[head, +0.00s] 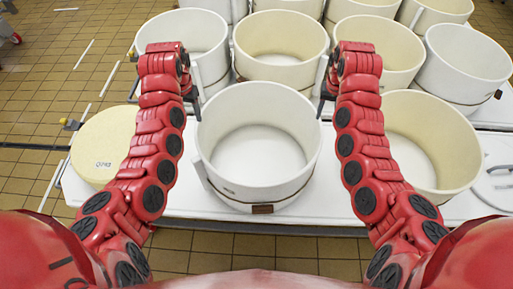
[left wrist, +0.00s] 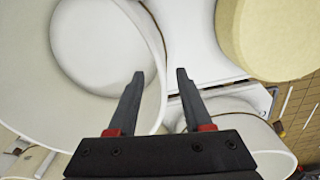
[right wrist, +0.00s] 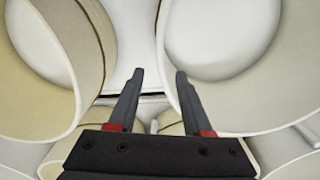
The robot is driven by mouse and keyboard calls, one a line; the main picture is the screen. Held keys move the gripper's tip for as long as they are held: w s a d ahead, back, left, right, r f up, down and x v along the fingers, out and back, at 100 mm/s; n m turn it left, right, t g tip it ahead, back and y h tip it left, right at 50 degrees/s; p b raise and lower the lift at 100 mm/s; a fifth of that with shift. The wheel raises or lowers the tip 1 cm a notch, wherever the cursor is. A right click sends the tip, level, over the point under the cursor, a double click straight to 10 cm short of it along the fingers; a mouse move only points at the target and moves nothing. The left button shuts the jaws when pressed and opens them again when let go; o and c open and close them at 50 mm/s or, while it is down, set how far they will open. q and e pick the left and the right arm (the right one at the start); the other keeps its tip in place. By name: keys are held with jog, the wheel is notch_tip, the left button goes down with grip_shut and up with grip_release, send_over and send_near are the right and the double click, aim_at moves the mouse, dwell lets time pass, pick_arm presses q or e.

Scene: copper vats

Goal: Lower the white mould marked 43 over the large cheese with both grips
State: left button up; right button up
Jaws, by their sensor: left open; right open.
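A large white mould (head: 258,150) stands upright and empty at the front middle of the white table, with a brown tag low on its front. I cannot read a 43 on it. The large pale yellow cheese (head: 103,145) lies at the left, apart from the mould; it also shows in the left wrist view (left wrist: 275,38). My left gripper (head: 194,108) is open at the mould's left rim; in the left wrist view (left wrist: 160,74) the fingers appear to be on either side of the wall. My right gripper (head: 322,104) is open at the right rim; its fingers (right wrist: 160,74) hold nothing.
A cream mould (head: 430,145) stands close on the right. Several more moulds, including a cream one (head: 280,48) and a white one (head: 182,38), crowd behind. The white table (head: 190,203) has bare surface between cheese and mould. Tiled floor (head: 40,90) lies to the left.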

aim_at(318, 138)
pick_arm(q)
notch_tip(318, 138, down, 2)
jog(key=shift+d+f, duration=0.1)
jog(key=shift+d, duration=0.05)
pick_arm(e)
notch_tip(318, 138, down, 2)
jog(key=shift+w+a, duration=0.1)
jog(key=shift+a, duration=0.05)
pick_arm(q)
notch_tip(318, 138, down, 13)
jog(key=shift+r, duration=0.2)
pick_arm(e)
notch_tip(318, 138, down, 13)
jog(key=shift+r, duration=0.15)
pick_arm(q)
grip_shut()
pick_arm(e)
grip_shut()
pick_arm(q)
jog(key=shift+a+r, duration=0.1)
jog(key=shift+a, duration=0.1)
pick_arm(e)
jog(key=shift+d+r, duration=0.1)
jog(key=shift+d, duration=0.1)
